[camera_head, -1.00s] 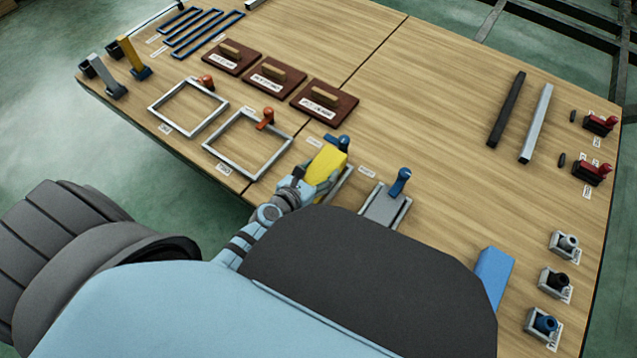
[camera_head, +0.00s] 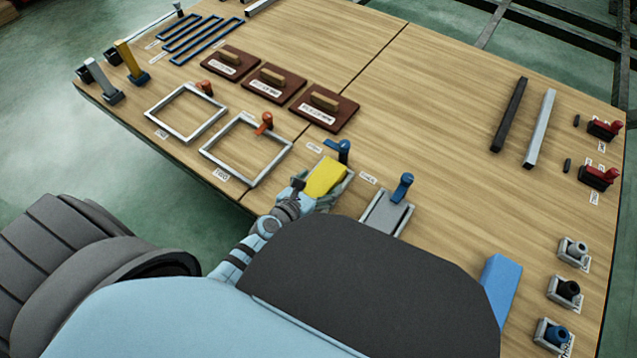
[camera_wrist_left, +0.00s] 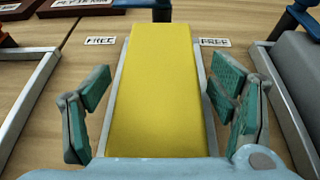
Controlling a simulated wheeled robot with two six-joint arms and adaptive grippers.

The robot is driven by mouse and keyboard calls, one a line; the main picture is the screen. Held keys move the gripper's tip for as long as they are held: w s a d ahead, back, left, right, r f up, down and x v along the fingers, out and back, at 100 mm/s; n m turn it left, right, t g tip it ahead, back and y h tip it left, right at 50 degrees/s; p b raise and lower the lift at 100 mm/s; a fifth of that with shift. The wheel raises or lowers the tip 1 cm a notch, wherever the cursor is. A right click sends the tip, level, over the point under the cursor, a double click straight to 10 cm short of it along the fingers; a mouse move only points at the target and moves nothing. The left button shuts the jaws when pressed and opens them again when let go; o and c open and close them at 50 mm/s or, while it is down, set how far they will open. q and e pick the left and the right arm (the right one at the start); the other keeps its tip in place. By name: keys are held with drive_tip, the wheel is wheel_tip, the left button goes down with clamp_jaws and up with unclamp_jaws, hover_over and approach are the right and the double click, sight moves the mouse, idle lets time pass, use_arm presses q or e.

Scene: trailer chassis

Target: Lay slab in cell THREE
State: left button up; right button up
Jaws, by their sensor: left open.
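The yellow slab (camera_head: 325,177) lies flat in a grey frame cell with a blue lever (camera_head: 342,149) at its far end. In the left wrist view the slab (camera_wrist_left: 155,90) sits between the two grey rails. My left gripper (camera_head: 318,186) is over the near part of this cell. In the wrist view its green-padded fingers (camera_wrist_left: 160,100) are open, one on each side of the slab and apart from it. The cell's own number label is hidden by my arm. My right gripper is out of view.
To the left are empty frame cells, one labelled TWO (camera_head: 247,148), with orange levers. To the right is a cell with a grey slab (camera_head: 386,211) and a blue lever. A blue block (camera_head: 501,285) lies further right. Brown handled boards (camera_head: 324,108) stand behind. The middle of the table is clear.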

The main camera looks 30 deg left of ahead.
sight(320, 182)
use_arm(q)
drive_tip(key=shift+r, duration=0.25)
drive_tip(key=p+v, duration=0.2)
drive_tip(key=v, duration=0.9)
drive_tip(key=shift+s+r+p, duration=0.15)
drive_tip(key=shift+s+p, duration=0.15)
drive_tip(key=shift+s, duration=0.1)
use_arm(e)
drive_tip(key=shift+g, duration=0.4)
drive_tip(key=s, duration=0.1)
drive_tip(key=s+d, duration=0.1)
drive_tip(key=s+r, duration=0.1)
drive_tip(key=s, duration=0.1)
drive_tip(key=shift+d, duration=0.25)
use_arm(q)
drive_tip(key=shift+a, duration=0.15)
